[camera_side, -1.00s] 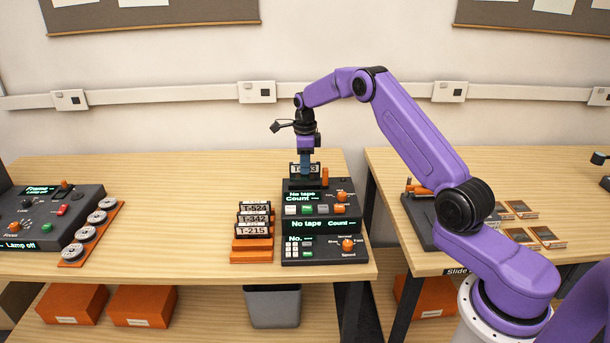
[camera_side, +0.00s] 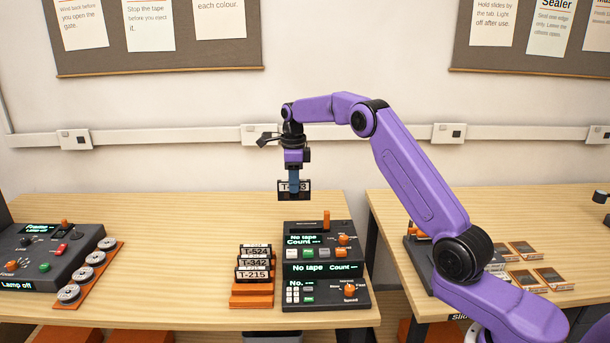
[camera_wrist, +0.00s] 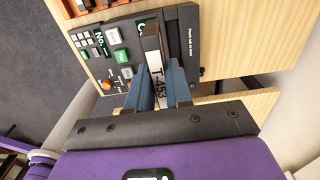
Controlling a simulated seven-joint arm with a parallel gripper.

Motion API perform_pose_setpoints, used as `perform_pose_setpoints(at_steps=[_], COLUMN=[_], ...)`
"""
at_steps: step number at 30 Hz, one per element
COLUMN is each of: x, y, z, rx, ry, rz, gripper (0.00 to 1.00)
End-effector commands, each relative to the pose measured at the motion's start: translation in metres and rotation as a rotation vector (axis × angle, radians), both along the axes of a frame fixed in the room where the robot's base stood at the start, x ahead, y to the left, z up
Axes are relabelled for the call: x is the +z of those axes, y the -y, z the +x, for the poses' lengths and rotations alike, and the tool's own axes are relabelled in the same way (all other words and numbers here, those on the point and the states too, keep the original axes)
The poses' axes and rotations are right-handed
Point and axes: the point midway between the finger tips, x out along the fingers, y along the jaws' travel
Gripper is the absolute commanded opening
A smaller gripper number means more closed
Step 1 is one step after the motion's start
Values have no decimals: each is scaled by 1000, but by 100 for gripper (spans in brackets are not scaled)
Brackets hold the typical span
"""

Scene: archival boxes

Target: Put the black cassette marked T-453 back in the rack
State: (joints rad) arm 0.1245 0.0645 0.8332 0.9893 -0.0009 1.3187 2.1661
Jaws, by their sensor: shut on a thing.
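My gripper (camera_side: 294,184) is shut on the black cassette marked T-453 (camera_side: 283,195) and holds it in the air above the tape player. In the side view a finger covers the middle of the label. The orange rack (camera_side: 251,302) stands on the table left of the player. It holds black cassettes T-524 (camera_side: 256,251), T-342 (camera_side: 253,262) and T-215 (camera_side: 251,273), upright in a row, with a bare orange step in front.
The dark tape player (camera_side: 325,268) reads "No tape" and has a raised orange lever (camera_side: 326,220). A grey console (camera_side: 50,257) and an orange tray (camera_side: 86,278) with several reels stand at the left. The table between tray and rack is clear.

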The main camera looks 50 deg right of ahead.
Motion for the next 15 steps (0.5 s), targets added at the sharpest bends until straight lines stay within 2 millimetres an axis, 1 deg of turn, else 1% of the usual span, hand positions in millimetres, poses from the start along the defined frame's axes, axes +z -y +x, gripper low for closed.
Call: perform_pose_setpoints(at_steps=[1, 5, 9, 12, 15], x=[-11, -38, -67, -85, -100], y=[-22, -70, -121, -154, -181], z=[0, -2, -12, -23, -34], rx=[8, 7, 7, 5, 3], ry=[-5, -5, -4, -3, -1], rz=[1, -1, -1, -3, -3], gripper=[0, 0, 0, 0, 0])
